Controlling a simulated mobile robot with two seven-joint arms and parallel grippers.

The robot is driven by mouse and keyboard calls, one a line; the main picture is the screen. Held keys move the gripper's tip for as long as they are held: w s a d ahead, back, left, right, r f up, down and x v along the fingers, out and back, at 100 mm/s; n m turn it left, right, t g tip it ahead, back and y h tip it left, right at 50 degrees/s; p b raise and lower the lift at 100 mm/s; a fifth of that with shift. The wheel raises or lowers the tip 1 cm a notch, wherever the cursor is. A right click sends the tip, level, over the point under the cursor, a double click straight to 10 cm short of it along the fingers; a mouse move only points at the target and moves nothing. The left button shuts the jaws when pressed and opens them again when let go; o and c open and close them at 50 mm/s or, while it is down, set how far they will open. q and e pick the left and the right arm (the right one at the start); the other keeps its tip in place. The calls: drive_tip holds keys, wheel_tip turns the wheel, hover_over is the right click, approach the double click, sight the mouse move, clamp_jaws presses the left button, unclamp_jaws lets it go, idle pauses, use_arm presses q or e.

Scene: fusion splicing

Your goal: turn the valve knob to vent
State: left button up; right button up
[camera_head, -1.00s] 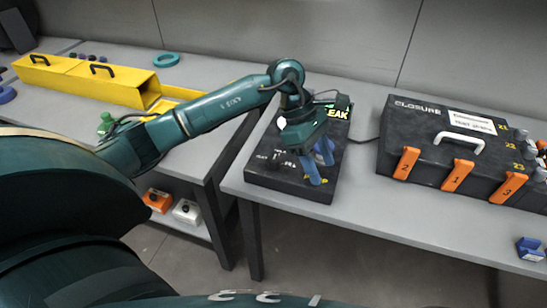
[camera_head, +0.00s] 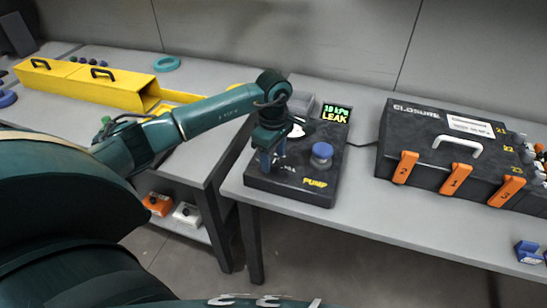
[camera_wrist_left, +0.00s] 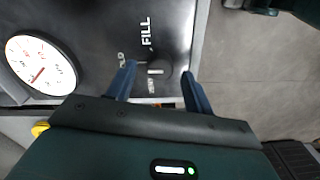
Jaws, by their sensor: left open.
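The dark valve knob (camera_wrist_left: 158,68) is in the left wrist view, with a short white mark on it. The printed words FILL (camera_wrist_left: 146,35), HOLD (camera_wrist_left: 121,58) and VENT (camera_wrist_left: 152,88) stand around it. I cannot tell surely which word the mark points to. My left gripper (camera_wrist_left: 159,72) is open, its blue fingertips on either side of the knob; contact is unclear. In the head view my left gripper (camera_head: 268,160) is low over the left part of the black pump box (camera_head: 300,192) and hides the knob.
The blue pump button (camera_head: 321,151) stands right of my gripper, and the display (camera_head: 336,113) reads 10 kPa LEAK. A round white gauge (camera_wrist_left: 40,65) sits beside the knob. The black closure case (camera_head: 425,140) with orange latches is further right.

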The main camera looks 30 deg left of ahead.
use_arm(q)
drive_tip(key=shift+f, duration=0.9)
drive_tip(key=shift+c, duration=0.2)
drive_tip(key=c, duration=0.9)
drive_tip(key=shift+c, duration=0.2)
